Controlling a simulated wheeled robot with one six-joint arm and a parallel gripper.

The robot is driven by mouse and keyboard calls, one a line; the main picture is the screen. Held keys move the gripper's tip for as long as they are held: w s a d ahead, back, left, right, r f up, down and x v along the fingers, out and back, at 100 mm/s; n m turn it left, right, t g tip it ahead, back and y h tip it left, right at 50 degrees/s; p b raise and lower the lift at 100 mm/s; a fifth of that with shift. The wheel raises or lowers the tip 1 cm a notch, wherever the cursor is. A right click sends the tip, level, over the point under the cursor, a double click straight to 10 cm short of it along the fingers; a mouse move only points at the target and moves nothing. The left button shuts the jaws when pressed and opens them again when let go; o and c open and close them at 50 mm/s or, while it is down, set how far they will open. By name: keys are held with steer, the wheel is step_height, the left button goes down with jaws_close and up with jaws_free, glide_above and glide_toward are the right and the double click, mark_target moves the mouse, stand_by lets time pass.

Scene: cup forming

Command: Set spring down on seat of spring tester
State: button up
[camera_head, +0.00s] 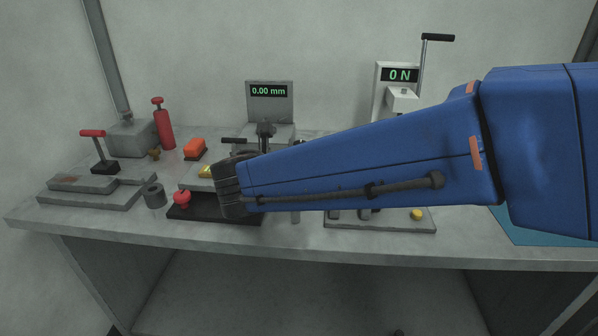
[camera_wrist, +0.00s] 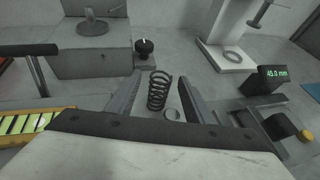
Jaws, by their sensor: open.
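The dark coil spring (camera_wrist: 158,91) stands roughly upright in the wrist view, between the two fingers of my gripper (camera_wrist: 160,76). The gripper is open, with a gap showing between the spring and each finger. The spring tester (camera_head: 397,92) stands at the back right in the head view, with a "0 N" display and a lever; my arm hides its lower part. In the wrist view, a pale stand at the upper right, which looks like the tester, carries a flat ring-shaped seat (camera_wrist: 232,58) with nothing on it. The spring and fingers are hidden in the head view.
A gauge (camera_head: 269,97) reading 0.00 mm stands at the back middle. A block with a 45.0 mm display (camera_wrist: 272,80) is right of the gripper. A black tray (camera_head: 205,212), a red knob (camera_head: 182,198) and a red-handled press (camera_head: 95,150) are on the bench's left half.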

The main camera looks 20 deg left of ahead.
steer(key=shift+w+f, duration=0.15)
steer(key=shift+w, duration=0.35)
steer(key=shift+c, duration=0.5)
jaws_close()
